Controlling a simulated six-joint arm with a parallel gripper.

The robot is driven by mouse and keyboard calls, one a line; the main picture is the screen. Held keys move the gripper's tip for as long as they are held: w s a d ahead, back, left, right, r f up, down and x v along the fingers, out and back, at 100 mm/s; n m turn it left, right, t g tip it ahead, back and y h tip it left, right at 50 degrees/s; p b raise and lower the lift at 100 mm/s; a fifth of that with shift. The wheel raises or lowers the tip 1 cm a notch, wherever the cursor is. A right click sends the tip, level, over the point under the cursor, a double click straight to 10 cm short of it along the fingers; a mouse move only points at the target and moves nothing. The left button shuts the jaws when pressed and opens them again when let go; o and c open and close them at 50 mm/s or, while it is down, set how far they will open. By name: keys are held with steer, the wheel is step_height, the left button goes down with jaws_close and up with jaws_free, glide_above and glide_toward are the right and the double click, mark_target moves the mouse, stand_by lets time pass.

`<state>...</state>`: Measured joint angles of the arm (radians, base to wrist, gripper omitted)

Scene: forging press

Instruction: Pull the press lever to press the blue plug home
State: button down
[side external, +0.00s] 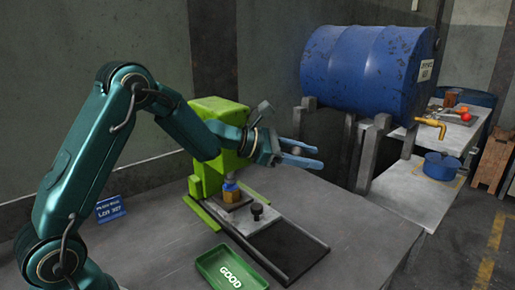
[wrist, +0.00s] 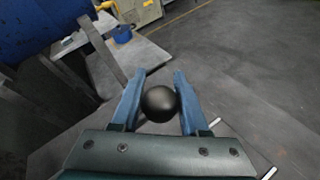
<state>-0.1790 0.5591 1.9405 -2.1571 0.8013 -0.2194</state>
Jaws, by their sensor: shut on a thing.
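The green press (side external: 215,115) stands on the bench, with its head above the work. The blue plug (side external: 230,185) sits upright on top of a brass-coloured block (side external: 231,197) under the press head. Whether it is seated in the block is too small to tell. My gripper (side external: 301,154) is to the right of the press head, above the bench. Its two blue fingers are shut on the dark ball knob of the press lever (wrist: 159,103), which sits between them in the wrist view. The lever's rod is mostly hidden by my gripper.
A small black knob (side external: 257,210) stands on the slide plate in front of the block. A green tray marked GOOD (side external: 208,269) lies at the bench front. A large blue drum (side external: 365,70) rests on supports behind, to the right.

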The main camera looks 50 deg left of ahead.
mark_target(289, 152)
steer(key=shift+c, duration=2.3)
jaws_free()
steer(key=shift+a+f, duration=0.1)
steer(key=shift+a, duration=0.1)
steer(key=shift+d, duration=0.15)
steer(key=shift+v, duration=2.65)
steer(key=shift+v, duration=6.85)
steer(key=shift+f, duration=0.15)
